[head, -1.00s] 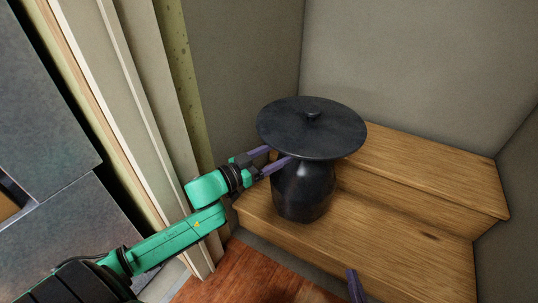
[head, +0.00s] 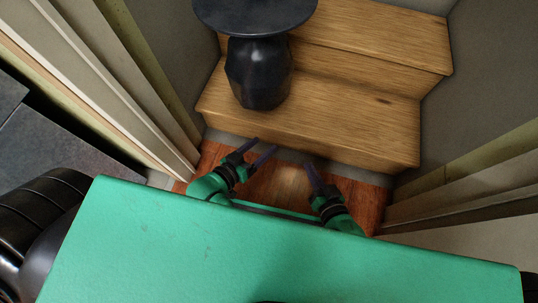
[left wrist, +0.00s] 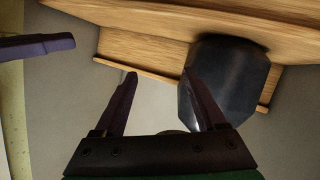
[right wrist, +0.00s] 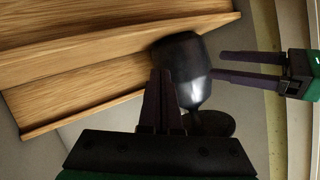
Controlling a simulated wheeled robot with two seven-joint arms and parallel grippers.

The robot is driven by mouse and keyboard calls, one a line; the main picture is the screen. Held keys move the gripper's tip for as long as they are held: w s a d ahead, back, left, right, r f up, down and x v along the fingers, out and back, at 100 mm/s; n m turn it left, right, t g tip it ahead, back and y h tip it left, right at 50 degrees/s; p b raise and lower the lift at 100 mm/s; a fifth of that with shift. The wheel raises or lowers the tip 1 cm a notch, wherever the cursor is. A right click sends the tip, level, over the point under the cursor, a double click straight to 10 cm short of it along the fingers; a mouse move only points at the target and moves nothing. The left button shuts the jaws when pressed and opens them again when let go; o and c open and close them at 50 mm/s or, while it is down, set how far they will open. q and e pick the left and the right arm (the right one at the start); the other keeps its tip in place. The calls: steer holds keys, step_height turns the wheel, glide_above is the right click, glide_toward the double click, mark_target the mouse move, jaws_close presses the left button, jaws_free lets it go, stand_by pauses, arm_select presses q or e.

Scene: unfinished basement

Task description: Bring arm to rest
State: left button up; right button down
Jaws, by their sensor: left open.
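The lid's top is cut off by the head view's upper edge. My left gripper (head: 266,145) is open and empty, low in front of the step and apart from the vase. In the left wrist view the vase (left wrist: 228,75) shows beyond its spread fingers. My right gripper (head: 310,168) is beside it to the right, with its fingers together and nothing seen between them. In the right wrist view the vase (right wrist: 183,65) is beyond the fingertips.
The wooden steps (head: 345,120) rise ahead between grey walls. Reddish wood floor (head: 285,185) lies beneath the grippers. Wall framing (head: 95,75) stands close on the left, more framing (head: 470,180) on the right. My green body fills the bottom of the head view.

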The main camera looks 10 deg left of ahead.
arm_select(q)
steer(key=shift+g, duration=0.3)
steer(key=s+d, duration=0.1)
steer(key=s+d+f, duration=0.1)
steer(key=s+d, duration=0.1)
steer(key=shift+s+d+f, duration=0.1)
steer(key=shift+d+f, duration=0.2)
